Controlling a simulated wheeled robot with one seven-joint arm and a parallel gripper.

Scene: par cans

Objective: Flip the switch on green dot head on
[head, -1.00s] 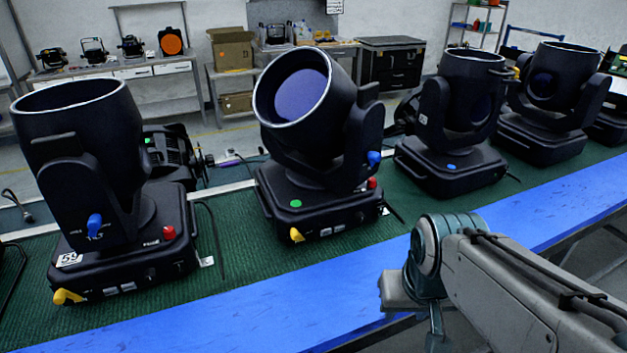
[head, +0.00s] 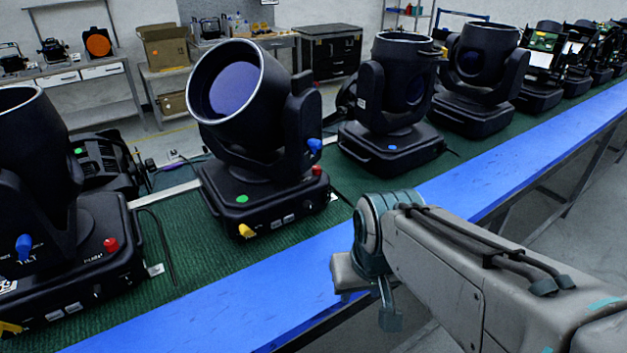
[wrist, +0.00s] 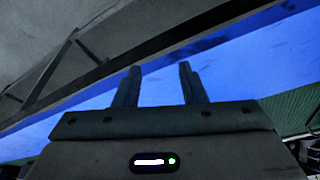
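The green dot head (head: 242,130) is a black moving-head light on the green mat, its round lens tilted up to the left. The green dot (head: 241,199) is on its base front. Its base has a yellow knob (head: 246,230), a red knob (head: 317,170) at the right corner and small pale switches (head: 283,219) on the front face; their positions are too small to tell. A blue knob (head: 315,146) is on its yoke. My gripper (wrist: 160,72) is open and empty in the wrist view, over the blue table edge. In the head view my arm is right of the head, apart from it.
The blue table edge (head: 230,311) runs between my arm and the lights. A black light (head: 95,245) stands left, and a blue dot head (head: 392,110) right.

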